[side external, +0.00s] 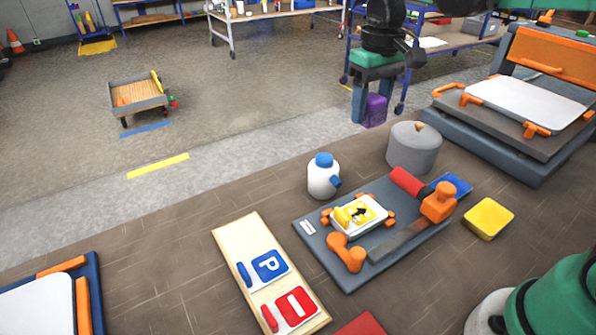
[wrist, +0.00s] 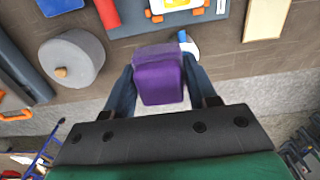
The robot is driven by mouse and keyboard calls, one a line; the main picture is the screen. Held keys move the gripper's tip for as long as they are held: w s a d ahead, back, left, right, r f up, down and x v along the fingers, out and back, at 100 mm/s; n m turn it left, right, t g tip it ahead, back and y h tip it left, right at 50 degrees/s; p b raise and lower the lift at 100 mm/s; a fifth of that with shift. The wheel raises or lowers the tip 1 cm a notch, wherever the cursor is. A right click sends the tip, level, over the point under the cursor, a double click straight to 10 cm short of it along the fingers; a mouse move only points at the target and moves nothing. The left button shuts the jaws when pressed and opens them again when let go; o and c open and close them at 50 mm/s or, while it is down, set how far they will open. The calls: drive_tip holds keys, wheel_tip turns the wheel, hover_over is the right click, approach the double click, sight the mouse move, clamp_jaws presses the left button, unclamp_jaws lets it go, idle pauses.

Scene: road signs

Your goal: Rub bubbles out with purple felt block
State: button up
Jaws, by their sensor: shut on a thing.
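My gripper (side external: 377,106) is shut on a purple felt block (side external: 374,111), held in the air at the back of the table, beyond the grey lidded pot. In the wrist view the block (wrist: 160,84) sits between my two dark blue fingers. A white plate with a yellow sign and black arrow (side external: 358,213) lies on the dark grey board (side external: 320,259), with orange clamps around it. In the wrist view only the plate's edge (wrist: 180,5) shows at the top. My gripper is well apart from it. Bubbles are too small to make out.
A white bottle with blue cap (side external: 323,178) and the grey pot (side external: 414,147) stand between my gripper and the board. A red roller (side external: 407,182) and an orange-handled tool (side external: 438,202) lie on the board. A yellow block (side external: 488,218) is right; a wooden sign tray (side external: 232,235) is left.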

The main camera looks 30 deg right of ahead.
hover_over(361, 208)
drive_tip(key=f, duration=0.8)
drive_tip(key=shift+s+f, duration=0.15)
drive_tip(key=shift+s, duration=0.15)
drive_tip(key=shift+s+f, duration=0.1)
drive_tip(key=shift+f, duration=2.25)
drive_tip(key=shift+f, duration=0.6)
drive_tip(key=shift+s, duration=0.45)
drive_tip(key=shift+w+f, duration=0.1)
drive_tip(key=shift+w, duration=0.7)
drive_tip(key=shift+s, duration=0.65)
drive_tip(key=shift+w, duration=0.15)
